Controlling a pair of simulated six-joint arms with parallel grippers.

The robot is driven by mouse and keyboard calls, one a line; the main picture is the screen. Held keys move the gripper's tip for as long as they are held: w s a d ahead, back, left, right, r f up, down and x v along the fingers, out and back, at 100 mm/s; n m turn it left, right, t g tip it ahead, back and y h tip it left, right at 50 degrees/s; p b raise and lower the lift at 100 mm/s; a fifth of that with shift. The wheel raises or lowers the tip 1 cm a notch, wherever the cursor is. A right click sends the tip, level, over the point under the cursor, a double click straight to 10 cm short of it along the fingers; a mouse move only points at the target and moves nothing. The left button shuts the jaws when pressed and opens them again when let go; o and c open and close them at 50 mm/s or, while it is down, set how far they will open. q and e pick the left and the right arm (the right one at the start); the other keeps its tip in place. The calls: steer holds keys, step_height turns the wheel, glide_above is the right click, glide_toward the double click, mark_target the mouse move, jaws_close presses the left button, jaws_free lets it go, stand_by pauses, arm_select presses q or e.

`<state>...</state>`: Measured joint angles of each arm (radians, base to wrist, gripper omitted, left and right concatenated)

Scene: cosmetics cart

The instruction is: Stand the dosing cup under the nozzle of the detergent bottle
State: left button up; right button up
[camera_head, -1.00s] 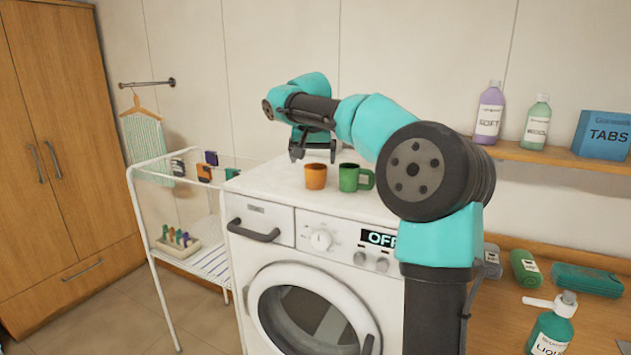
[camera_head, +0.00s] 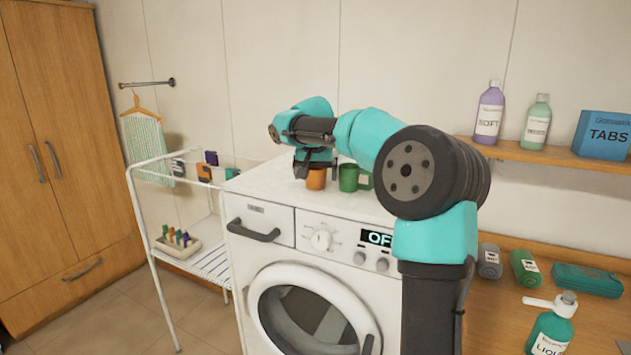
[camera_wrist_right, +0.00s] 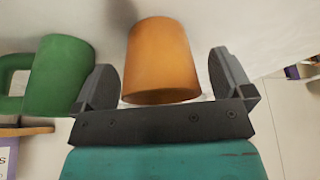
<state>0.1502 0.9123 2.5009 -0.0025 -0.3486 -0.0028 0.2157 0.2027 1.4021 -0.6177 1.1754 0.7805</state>
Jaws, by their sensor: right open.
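An orange cup (camera_head: 316,180) without a visible handle stands on top of the washing machine. In the right wrist view the orange cup (camera_wrist_right: 160,55) sits between the fingers of my right gripper (camera_wrist_right: 163,72), with gaps on both sides. In the head view my right gripper (camera_head: 314,168) is low over the cup and partly hides it. The gripper is open. A green cup with a handle (camera_head: 348,178) stands just to the right; it also shows in the wrist view (camera_wrist_right: 60,75). The teal detergent bottle (camera_head: 552,332) with a white pump nozzle (camera_head: 545,304) stands at lower right. My left gripper is out of view.
The white washing machine (camera_head: 275,240) stands beside a drying rack (camera_head: 205,262). A shelf (camera_head: 520,153) above carries two bottles and a TABS box (camera_head: 603,135). My right arm crosses above the machine.

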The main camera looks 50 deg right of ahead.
stand_by(0.4)
steer(key=c, duration=1)
steer(key=shift+c, duration=0.2)
steer(key=shift+r, duration=0.1)
steer(key=shift+r, duration=1.6)
steer(key=shift+s+a+r, duration=0.1)
steer(key=shift+a+r, duration=0.05)
steer(key=shift+a, duration=0.05)
steer(key=s+a+r, duration=0.1)
steer(key=s+a, duration=0.9)
steer(key=a, duration=0.1)
steer(key=shift+s+a+r, duration=0.15)
steer(key=shift+s+a, duration=0.1)
steer(key=shift+s, duration=0.05)
